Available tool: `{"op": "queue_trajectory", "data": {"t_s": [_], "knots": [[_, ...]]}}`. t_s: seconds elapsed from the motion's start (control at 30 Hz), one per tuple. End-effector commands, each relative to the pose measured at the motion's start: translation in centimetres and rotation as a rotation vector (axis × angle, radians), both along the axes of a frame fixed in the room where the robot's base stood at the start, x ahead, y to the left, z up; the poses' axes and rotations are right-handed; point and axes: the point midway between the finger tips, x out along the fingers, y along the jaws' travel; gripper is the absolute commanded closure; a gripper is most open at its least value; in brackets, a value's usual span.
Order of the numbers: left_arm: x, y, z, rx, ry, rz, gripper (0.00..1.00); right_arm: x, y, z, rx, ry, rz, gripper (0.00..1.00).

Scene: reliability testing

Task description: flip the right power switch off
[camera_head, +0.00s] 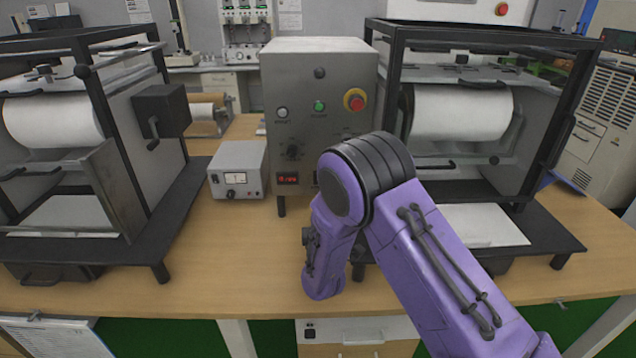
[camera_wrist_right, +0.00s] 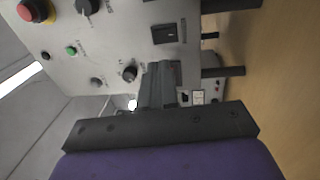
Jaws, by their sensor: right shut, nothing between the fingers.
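The grey control box (camera_head: 318,90) stands in the middle of the bench in the head view. My right arm hides the lower right part of its front. In the right wrist view the panel (camera_wrist_right: 125,35) appears turned sideways, and a black power switch (camera_wrist_right: 168,33) sits near its lower edge. I cannot tell which way the switch is set. My right gripper (camera_wrist_right: 158,72) is shut and empty. Its fingers point at the panel, to one side of the switch, and appear apart from it. In the head view the right gripper is hidden behind my arm. My left gripper is not in view.
The panel also carries a red emergency button (camera_head: 355,99), a green button (camera_head: 319,106) and a knob (camera_head: 292,150). A small meter box (camera_head: 238,170) stands left of it. Black-framed roller machines (camera_head: 110,190) (camera_head: 530,195) flank the box. The bench front (camera_head: 225,285) is clear.

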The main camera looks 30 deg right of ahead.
Motion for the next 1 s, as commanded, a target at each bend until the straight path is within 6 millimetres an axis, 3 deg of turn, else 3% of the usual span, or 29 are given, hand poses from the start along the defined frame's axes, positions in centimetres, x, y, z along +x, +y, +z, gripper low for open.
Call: {"op": "queue_trajectory", "data": {"t_s": [0.3, 0.5, 1.0], "knots": [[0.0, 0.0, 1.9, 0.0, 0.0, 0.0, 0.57, 6.0, -3.6, 1.1, 0.003, -0.003, -0.002, 1.0], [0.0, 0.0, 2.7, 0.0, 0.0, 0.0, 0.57, 8.7, -5.2, 1.4, 0.002, -0.001, 0.001, 1.0], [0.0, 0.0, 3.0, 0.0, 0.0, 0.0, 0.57, 9.5, -5.8, 1.5, 0.001, 0.003, 0.001, 1.0]]}}
